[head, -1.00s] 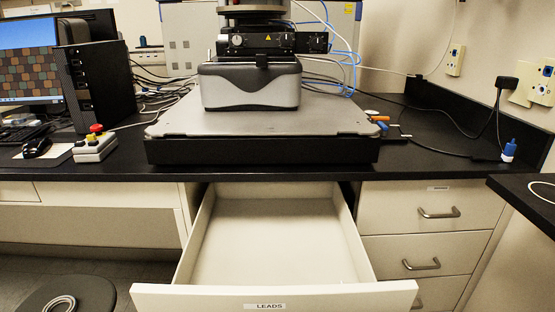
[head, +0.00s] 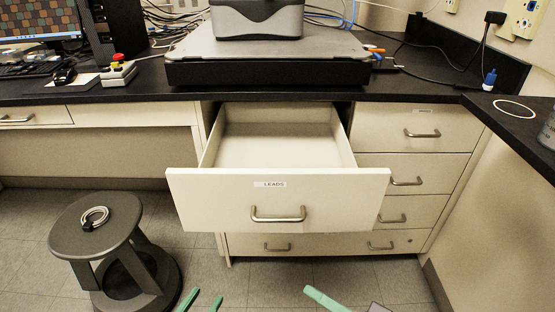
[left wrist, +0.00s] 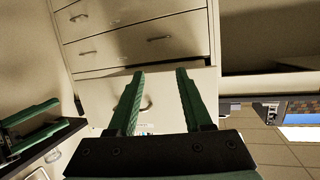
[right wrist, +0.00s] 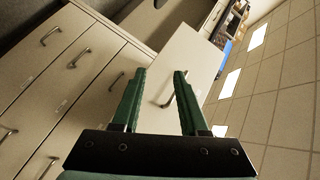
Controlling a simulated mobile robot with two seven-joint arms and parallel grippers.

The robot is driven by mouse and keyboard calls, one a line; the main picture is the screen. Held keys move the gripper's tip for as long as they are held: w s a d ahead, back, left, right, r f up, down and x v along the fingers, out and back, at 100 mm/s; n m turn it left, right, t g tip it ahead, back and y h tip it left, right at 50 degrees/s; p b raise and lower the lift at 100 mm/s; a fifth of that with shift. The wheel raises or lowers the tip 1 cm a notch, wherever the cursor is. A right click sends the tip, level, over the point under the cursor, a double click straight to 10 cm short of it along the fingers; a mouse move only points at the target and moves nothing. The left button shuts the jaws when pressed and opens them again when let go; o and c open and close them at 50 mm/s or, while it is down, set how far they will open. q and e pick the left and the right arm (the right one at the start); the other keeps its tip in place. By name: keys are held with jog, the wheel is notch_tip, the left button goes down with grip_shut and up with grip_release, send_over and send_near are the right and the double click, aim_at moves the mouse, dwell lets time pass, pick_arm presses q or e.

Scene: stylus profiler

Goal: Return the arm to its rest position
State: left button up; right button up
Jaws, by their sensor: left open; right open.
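My left gripper (head: 203,300) shows only its green fingertips at the bottom of the head view, apart and empty. It also shows open in the left wrist view (left wrist: 159,85). My right gripper (head: 350,304) is at the bottom edge, right of the left one, partly cut off. In the right wrist view (right wrist: 160,82) its fingers are apart with nothing between them. Both grippers are in front of the pulled-out LEADS drawer (head: 215,200), whose metal handle (head: 278,214) is free. The drawer's visible inside is empty. My arms are mostly out of the head view.
A dark stool (head: 95,225) with a coiled lead (head: 95,216) stands at left. The black bench (head: 120,88) carries the profiler base (head: 270,73) and a control box (head: 118,74). A side bench (head: 520,128) is at right. Floor shows below the drawer.

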jog(key=d+f+n+t+h, duration=0.4)
jog(key=d+f+n+h, duration=0.1)
jog(key=d+n+h, duration=0.15)
pick_arm(q)
jog(key=s+a+r+n+g+y+p, duration=0.1)
jog(key=s+r+g+p, duration=0.3)
jog(key=p, duration=1.7)
jog(key=s+a, duration=0.1)
jog(key=s, duration=0.3)
jog(key=shift+r+n+g+y, duration=0.15)
jog(key=shift+n+g+y, duration=0.15)
jog(key=shift+n+g, duration=0.1)
pick_arm(e)
jog(key=s+d+r+m+g+h, duration=0.1)
jog(key=s+d+r+g+h, duration=0.1)
jog(key=s+r+g, duration=0.2)
jog(key=s+g, duration=0.1)
jog(key=s, duration=0.2)
jog(key=shift+r, duration=0.25)
pick_arm(q)
jog(key=shift+a, duration=0.15)
pick_arm(e)
jog(key=shift+w, duration=0.1)
